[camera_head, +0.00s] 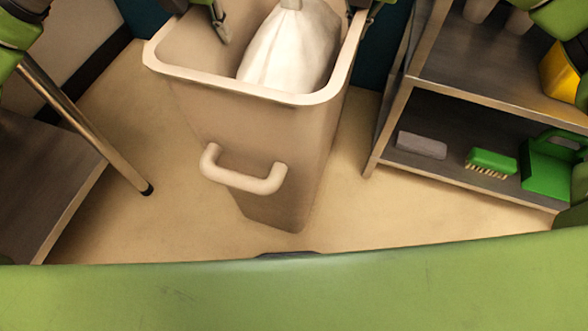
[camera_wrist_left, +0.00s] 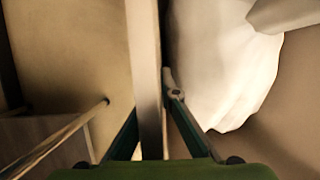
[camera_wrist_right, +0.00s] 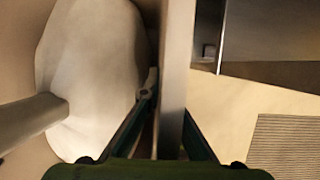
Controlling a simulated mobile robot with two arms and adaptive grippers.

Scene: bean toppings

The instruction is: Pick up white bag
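The white bag (camera_head: 293,48) sits inside a beige bin (camera_head: 250,140) with a handle on its front; its narrow neck points up. The bag also shows in the left wrist view (camera_wrist_left: 222,70) and the right wrist view (camera_wrist_right: 92,70). My left gripper (camera_wrist_left: 150,90) straddles the bin's left rim and looks shut on it, one finger inside the bin beside the bag. My right gripper (camera_wrist_right: 168,95) straddles the right rim in the same way. The outer fingertips are hidden behind the rim. Neither gripper touches the bag visibly.
Floor around the bin is clear.

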